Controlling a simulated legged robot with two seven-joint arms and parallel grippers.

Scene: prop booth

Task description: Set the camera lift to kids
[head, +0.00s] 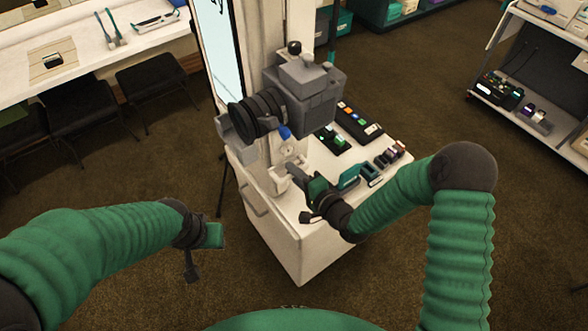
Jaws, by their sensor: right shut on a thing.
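A large grey camera (308,105) with a black lens (256,111) sits on the camera lift at the pale column. A blue knob (284,131) shows under the camera. Below it, a small round dial (289,150) and a pale lift handle (279,179) are on the column's front; the dial's marking is too small to read. My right gripper (297,179) is shut on the lift handle, and its fingers partly hide it. My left gripper (203,258) hangs left of the white cabinet, apart from everything, with its fingers spread and empty.
The white cabinet (262,225) carries dark trays (358,124) and small boxes (382,163) right of the lift. A counter (78,62) with black stools (160,78) stands at back left. A shelf cart (525,75) stands at right. Carpet is clear around the cabinet.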

